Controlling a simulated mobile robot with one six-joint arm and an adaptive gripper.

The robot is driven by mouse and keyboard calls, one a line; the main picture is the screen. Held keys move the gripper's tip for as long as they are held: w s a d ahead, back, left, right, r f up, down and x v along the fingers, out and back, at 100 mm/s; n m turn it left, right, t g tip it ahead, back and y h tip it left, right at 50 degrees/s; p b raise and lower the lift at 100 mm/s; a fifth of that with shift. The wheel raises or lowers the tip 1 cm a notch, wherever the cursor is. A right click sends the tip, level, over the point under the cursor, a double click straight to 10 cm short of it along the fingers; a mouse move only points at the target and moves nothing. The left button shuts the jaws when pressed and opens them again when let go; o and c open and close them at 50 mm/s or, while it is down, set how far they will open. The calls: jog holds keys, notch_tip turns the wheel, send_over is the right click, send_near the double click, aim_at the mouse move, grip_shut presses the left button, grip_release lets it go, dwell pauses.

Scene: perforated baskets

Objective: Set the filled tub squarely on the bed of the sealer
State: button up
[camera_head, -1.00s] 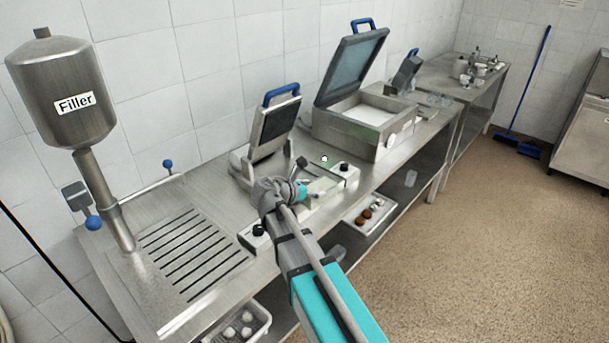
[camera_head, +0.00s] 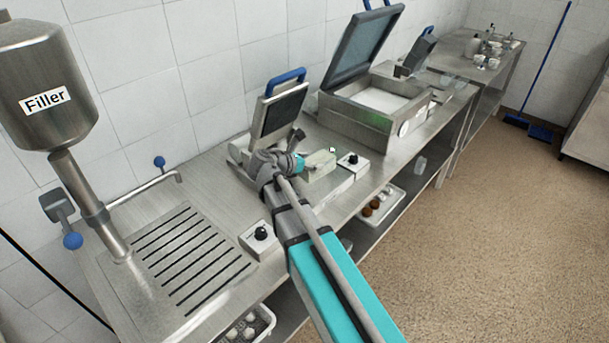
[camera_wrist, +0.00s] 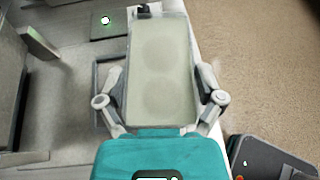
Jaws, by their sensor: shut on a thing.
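My gripper (camera_head: 292,166) is shut on the tub (camera_head: 320,164), a pale grey-green rectangular block shape. In the wrist view, the tub (camera_wrist: 162,70) lies lengthwise between my two fingers (camera_wrist: 160,100), its top flat and pale. The small sealer (camera_head: 278,112) stands behind, with its dark-faced lid tilted open and a blue handle on top. My gripper and the tub are over the front part of this sealer. My arm and the tub hide most of its bed. In the wrist view a dark rectangular frame edge (camera_wrist: 97,90) shows left of the tub, so the two are not lined up there.
Control boxes with black knobs stand at the left (camera_head: 261,234) and right (camera_head: 353,160) of the sealer front. A larger open-lidded machine (camera_head: 362,116) is to the right. The filler (camera_head: 45,90) and slotted drain (camera_head: 190,255) are at left. Trays sit on the shelf below.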

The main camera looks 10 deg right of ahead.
jog(key=shift+r, duration=0.1)
dwell(0.3)
jog(key=shift+s+a+r, duration=0.2)
jog(key=shift+a, duration=0.05)
jog(key=s+a+r+n+t+p, duration=0.1)
jog(key=s+a+r+p, duration=0.1)
jog(key=s+a+p, duration=0.1)
jog(key=shift+s+a+r+y, duration=0.3)
jog(key=shift+a+y, duration=0.1)
jog(key=shift+a, duration=0.4)
jog(key=shift+w+d+f+b, duration=0.55)
jog(key=shift+w+f+b, duration=0.95)
jog(key=shift+w, duration=0.65)
jog(key=shift+w+d+f+b, duration=0.5)
jog(key=shift+w+f+b, duration=1)
jog(key=shift+w, duration=0.65)
jog(key=shift+w+d+f+b, duration=0.55)
jog(key=shift+w+f+b, duration=0.95)
jog(key=shift+w, duration=0.65)
